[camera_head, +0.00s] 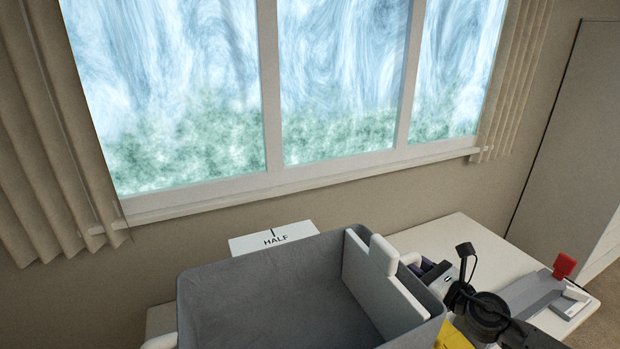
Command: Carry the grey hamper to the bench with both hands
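The grey hamper (265,300) is a deep, open-topped grey box at the bottom centre of the head view; its lower part is cut off by the frame. A pale handle (160,342) shows at its left side and another (410,258) at its right rim. A flat white board-like thing (382,296) with a rounded upper end leans inside against the right wall. The bench (440,237) has a pale top under the window, behind and right of the hamper. I cannot tell whether the hamper touches it.
A white card marked HALF (273,239) stands behind the hamper.

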